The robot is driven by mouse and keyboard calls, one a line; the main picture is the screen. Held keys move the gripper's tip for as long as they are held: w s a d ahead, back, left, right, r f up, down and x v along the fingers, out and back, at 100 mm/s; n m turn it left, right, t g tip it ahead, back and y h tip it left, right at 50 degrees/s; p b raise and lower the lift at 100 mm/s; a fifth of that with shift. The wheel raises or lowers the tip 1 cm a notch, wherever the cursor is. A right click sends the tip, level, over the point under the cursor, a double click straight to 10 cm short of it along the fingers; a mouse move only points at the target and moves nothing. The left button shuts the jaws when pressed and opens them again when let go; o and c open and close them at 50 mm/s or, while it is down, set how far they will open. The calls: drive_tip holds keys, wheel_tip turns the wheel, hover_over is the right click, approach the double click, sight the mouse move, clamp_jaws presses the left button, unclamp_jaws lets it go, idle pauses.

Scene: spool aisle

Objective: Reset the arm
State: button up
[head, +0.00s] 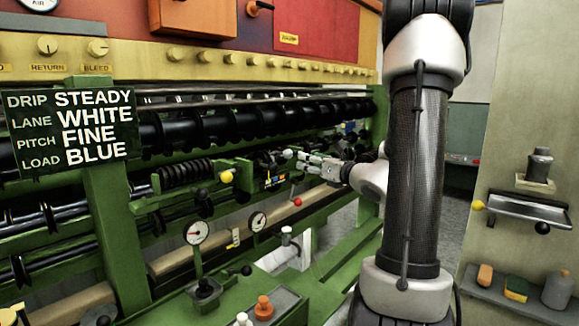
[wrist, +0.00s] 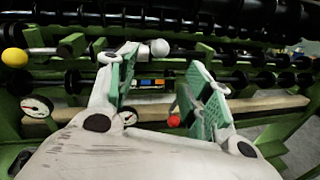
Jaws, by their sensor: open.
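My arm reaches in front of the green machine, bent with its dark forearm upright in the head view. My gripper (head: 300,160) points left toward the machine's black rollers. In the wrist view my gripper (wrist: 165,76) has its two green-padded fingers spread apart, with nothing held between them. A white ball knob (wrist: 159,47) shows between and beyond the fingertips, nearer the left one; I cannot tell whether they touch. A red ball (wrist: 173,121) shows lower between the fingers, and also in the head view (head: 297,202). A yellow ball (wrist: 14,57) is at far left.
A green sign (head: 70,130) reads DRIP STEADY, LANE WHITE, PITCH FINE, LOAD BLUE. Dial gauges (head: 195,232) stand in front of the rails. At right, a metal shelf (head: 528,207) and a lower ledge with a sponge (head: 516,288) are on the wall. Grey floor shows beyond the machine.

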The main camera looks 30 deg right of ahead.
drive_tip(key=s+a+f+n+g+y, duration=0.2)
drive_tip(key=s+a+f+n+g, duration=0.35)
drive_tip(key=s+n, duration=0.3)
drive_tip(key=s+a+f+n+g+y, duration=0.3)
drive_tip(key=s+a+f+n+g, duration=0.25)
drive_tip(key=s+n, duration=0.3)
drive_tip(key=s+d+n+g+h, duration=0.1)
drive_tip(key=s+n+g+h, duration=0.4)
drive_tip(key=s+n, duration=0.65)
wheel_tip(320, 180, up, 8)
drive_tip(key=a+n+t+h, duration=0.1)
drive_tip(key=n+t+h, duration=0.1)
drive_tip(key=n, duration=0.6)
drive_tip(key=shift+a+t+h, duration=0.3)
drive_tip(key=shift+a+h, duration=0.1)
